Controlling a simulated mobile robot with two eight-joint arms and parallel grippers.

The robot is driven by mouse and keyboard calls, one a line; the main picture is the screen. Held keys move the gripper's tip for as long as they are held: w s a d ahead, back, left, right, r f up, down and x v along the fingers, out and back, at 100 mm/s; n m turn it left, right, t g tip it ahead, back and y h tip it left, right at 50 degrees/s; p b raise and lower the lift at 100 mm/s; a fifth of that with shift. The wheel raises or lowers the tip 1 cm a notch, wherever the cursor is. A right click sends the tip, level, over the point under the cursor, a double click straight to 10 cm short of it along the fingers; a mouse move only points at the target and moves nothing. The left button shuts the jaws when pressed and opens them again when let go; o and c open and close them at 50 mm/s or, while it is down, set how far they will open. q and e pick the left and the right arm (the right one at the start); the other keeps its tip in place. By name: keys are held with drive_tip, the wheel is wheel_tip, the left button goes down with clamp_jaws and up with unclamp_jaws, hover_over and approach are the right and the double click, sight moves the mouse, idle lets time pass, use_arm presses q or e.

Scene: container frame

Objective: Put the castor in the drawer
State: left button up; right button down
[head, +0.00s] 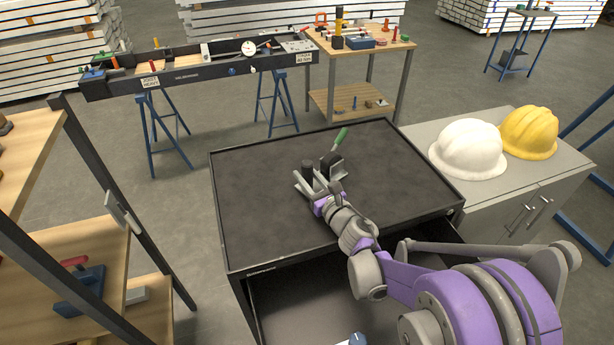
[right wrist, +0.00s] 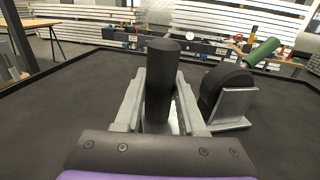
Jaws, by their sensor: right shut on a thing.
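A castor (right wrist: 232,108), a black wheel in a grey metal bracket, stands on the dark bench top, just right of my right gripper; it also shows in the head view (head: 331,165). My right gripper (head: 309,180) is low over the bench top and shut on a dark upright cylinder (right wrist: 161,82), which rises between the fingers in the right wrist view. The cylinder's lower end is partly hidden by the fingers. The drawer (head: 290,300) is pulled open below the bench's front edge, partly covered by my right arm. My left gripper is out of view.
A green handle (head: 341,138) sticks up behind the castor. White (head: 467,148) and yellow (head: 529,132) helmets sit on the grey cabinet at right. A wooden shelf rack (head: 75,265) stands at left. The bench top's left side (head: 250,205) is clear.

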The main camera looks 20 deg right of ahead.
drive_tip(key=shift+f, duration=0.1)
drive_tip(key=c, duration=0.5)
unclamp_jaws()
